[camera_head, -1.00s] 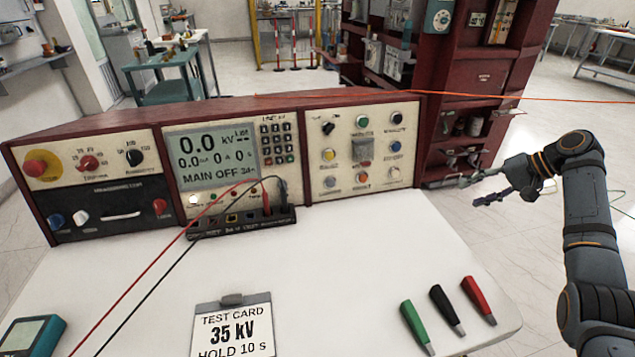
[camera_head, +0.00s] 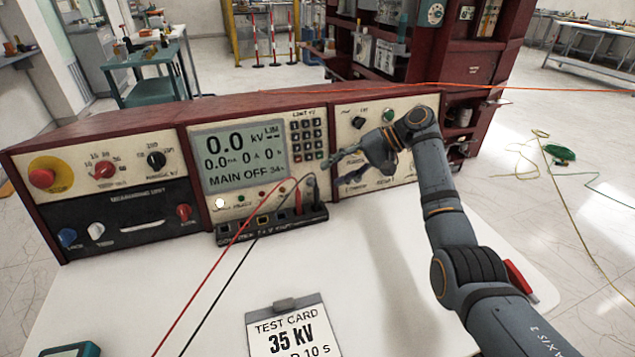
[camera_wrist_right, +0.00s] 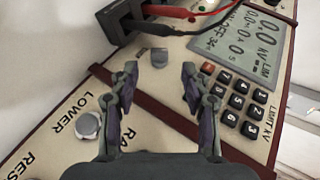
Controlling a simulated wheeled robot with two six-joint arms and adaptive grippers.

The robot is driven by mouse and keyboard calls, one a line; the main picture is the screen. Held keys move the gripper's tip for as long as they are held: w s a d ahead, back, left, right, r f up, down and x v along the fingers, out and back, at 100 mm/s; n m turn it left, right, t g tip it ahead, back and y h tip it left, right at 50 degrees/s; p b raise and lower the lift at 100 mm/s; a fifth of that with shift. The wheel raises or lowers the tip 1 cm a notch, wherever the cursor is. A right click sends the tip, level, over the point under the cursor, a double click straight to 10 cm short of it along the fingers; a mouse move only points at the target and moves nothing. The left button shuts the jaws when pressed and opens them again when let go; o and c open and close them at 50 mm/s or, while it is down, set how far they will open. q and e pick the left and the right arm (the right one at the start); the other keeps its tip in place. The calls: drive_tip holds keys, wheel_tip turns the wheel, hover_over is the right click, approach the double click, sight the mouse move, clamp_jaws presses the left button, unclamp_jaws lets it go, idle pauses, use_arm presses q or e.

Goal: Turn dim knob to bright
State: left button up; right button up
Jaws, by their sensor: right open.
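My right gripper (camera_head: 338,174) is in front of the test desk's panel (camera_head: 366,165), beside the lower right of the keypad. In the right wrist view its two fingers (camera_wrist_right: 160,72) are spread apart with nothing between them. A small grey knob (camera_wrist_right: 158,58) on the panel shows in the gap between the fingertips, beyond them; it may be the dim knob, but I cannot read a label on it. A black knob (camera_head: 358,122) sits higher on the right-hand panel. My left gripper is not in view.
Red and black leads plug into a black terminal block (camera_head: 268,229) close to the gripper. The keypad (camera_wrist_right: 240,105) is right of the fingers in the wrist view. A silver button (camera_wrist_right: 88,125) is to the left. A test card (camera_head: 290,330) lies on the white tabletop (camera_head: 205,290).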

sight(315, 183)
drive_tip(key=x, duration=0.5)
drive_tip(key=shift+a+f, duration=0.25)
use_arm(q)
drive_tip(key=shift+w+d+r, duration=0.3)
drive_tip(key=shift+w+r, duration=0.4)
use_arm(e)
drive_tip(key=shift+c, duration=0.3)
clamp_jaws()
